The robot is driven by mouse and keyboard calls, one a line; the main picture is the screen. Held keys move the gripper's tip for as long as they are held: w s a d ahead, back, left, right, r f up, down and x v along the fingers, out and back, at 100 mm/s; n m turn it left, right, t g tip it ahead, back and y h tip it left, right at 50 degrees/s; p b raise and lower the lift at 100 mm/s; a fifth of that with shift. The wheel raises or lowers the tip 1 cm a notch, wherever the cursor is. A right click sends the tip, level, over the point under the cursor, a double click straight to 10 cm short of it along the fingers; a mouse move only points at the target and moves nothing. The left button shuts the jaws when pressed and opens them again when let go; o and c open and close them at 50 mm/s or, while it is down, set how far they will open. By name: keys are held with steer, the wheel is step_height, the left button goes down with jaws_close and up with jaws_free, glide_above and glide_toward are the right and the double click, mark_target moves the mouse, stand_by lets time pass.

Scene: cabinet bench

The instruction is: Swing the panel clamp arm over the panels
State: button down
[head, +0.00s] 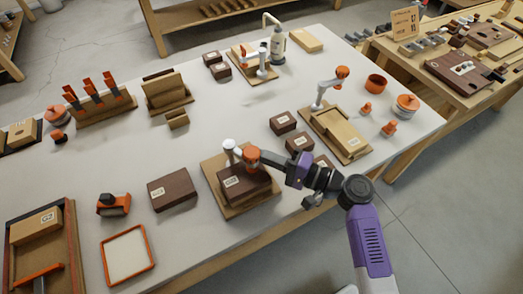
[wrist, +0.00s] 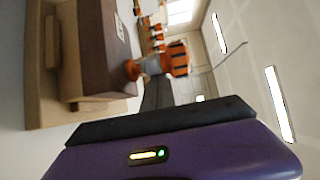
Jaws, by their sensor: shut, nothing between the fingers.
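A dark brown panel block (head: 244,184) sits on a wooden base (head: 226,205) at the front middle of the bench. The clamp's white post (head: 229,150) stands at the back of that base. Its short arm ends in an orange knob (head: 252,155) near the block's far edge; I cannot tell how far it lies over the block. My gripper (head: 272,162) is shut and empty, close to the knob's right side; contact is unclear. In the wrist view the orange knob (wrist: 178,58) is just beyond my dark fingers, with the dark block (wrist: 103,50) to its left.
Similar clamps stand at the back (head: 262,62) and at the right with a light panel (head: 342,130). Loose dark blocks (head: 283,123) lie just behind my arm. Another dark block (head: 172,190) is left of the base. The bench's front edge runs below my arm.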

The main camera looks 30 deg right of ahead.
mark_target(255, 166)
steer(key=shift+s+a+m+t+h, duration=0.5)
steer(key=shift+a+m+h, duration=0.2)
steer(key=shift+h, duration=0.3)
steer(key=shift+s+a+b, duration=0.35)
steer(key=shift+a+b, duration=0.15)
steer(key=shift+a, duration=0.3)
